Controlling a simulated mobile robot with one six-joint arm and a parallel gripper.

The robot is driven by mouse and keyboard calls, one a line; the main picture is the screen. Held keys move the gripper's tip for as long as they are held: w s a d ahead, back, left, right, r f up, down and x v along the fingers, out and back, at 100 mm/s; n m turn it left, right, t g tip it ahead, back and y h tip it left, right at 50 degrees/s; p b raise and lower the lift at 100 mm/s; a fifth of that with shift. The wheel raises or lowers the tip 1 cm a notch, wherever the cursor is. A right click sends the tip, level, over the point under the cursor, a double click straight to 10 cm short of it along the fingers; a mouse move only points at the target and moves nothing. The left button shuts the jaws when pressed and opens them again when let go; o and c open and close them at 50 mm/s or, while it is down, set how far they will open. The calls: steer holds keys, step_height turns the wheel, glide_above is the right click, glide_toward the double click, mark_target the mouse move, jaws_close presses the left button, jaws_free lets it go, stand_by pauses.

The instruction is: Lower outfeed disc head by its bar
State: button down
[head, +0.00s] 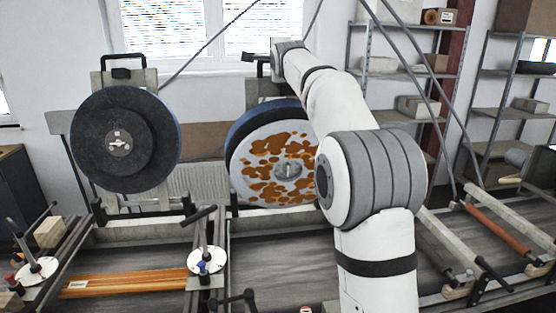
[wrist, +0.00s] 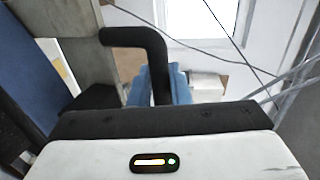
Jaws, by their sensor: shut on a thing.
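Two disc heads stand behind the conveyor (head: 270,250). The right disc head (head: 270,165) has a pale face with orange-brown blotches and a blue rim. Its black bar (head: 253,58) shows only in part beside my arm. The left disc head (head: 95,150) is dark, with its own black bar (head: 123,60) on top. In the wrist view, my gripper (wrist: 168,85) has blue fingers shut around the upright part of a bent black bar (wrist: 135,36). The bar joins a grey metal frame (wrist: 80,70) at left. My arm covers the right edge of the blotched disc.
A wooden plank (head: 130,282) lies on the conveyor at left, between two white round plates (head: 38,271) (head: 207,261) with handles. Metal shelves (head: 400,70) with boxes stand at the back right. Thin cables or struts cross the upper view.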

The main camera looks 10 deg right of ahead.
steer(key=shift+s+f+b, duration=0.2)
steer(key=shift+f+b, duration=0.15)
steer(key=shift+b, duration=0.3)
steer(key=s+f+b, duration=0.2)
steer(key=s+b, duration=0.5)
steer(key=shift+b, duration=0.3)
steer(key=s+f+b, duration=0.4)
steer(key=s+b, duration=0.2)
steer(key=b, duration=0.2)
steer(key=shift+s, duration=0.4)
